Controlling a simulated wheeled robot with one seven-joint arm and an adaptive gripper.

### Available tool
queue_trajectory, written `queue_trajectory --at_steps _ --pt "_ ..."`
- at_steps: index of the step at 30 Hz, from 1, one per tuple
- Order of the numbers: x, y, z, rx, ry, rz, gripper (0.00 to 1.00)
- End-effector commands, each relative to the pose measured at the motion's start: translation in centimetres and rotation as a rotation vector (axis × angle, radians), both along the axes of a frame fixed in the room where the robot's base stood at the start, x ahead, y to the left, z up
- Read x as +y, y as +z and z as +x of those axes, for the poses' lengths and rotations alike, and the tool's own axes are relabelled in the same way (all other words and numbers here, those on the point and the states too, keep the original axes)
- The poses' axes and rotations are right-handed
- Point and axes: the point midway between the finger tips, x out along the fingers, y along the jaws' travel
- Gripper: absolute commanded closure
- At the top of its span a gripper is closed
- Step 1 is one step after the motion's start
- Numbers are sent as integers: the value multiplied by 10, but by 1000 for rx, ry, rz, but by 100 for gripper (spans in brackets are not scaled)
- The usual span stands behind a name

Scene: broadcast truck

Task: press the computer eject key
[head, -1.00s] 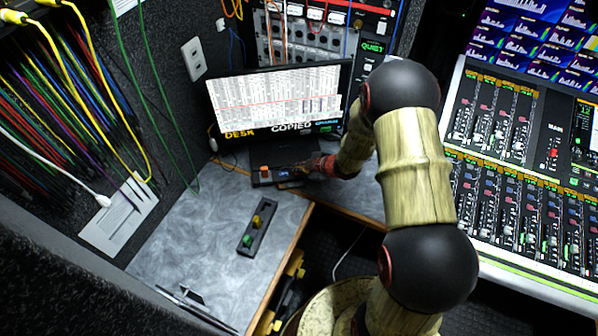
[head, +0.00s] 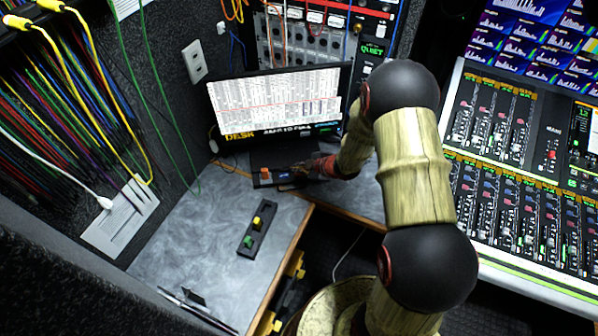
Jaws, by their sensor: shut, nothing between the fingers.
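The computer's screen (head: 275,100) stands at the back of the grey desk, showing a table of rows and a bottom strip that begins with "DESK". A dark unit (head: 258,177) sits in front of it, with an orange piece (head: 265,172) and a small blue-lit part (head: 285,177) on its front. The eject key cannot be clearly told at this size. My gripper (head: 299,172) is shut and empty, low at the right of the blue-lit part. Its tips are dark and small, so contact cannot be told.
A black strip with yellow and green pieces (head: 258,228) lies on the desk (head: 205,240). Patch cables (head: 75,100) hang at left. A mixing console (head: 540,150) fills the right. An equipment rack (head: 320,45) stands behind the screen.

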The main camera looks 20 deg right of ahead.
Motion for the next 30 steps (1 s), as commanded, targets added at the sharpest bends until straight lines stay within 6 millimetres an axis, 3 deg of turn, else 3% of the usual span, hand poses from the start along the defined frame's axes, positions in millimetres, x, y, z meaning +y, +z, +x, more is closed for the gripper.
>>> queue_trajectory --at_steps 14,30 --pt "0 6 0 0 0 0 100" --pt "0 53 0 0 0 0 100"
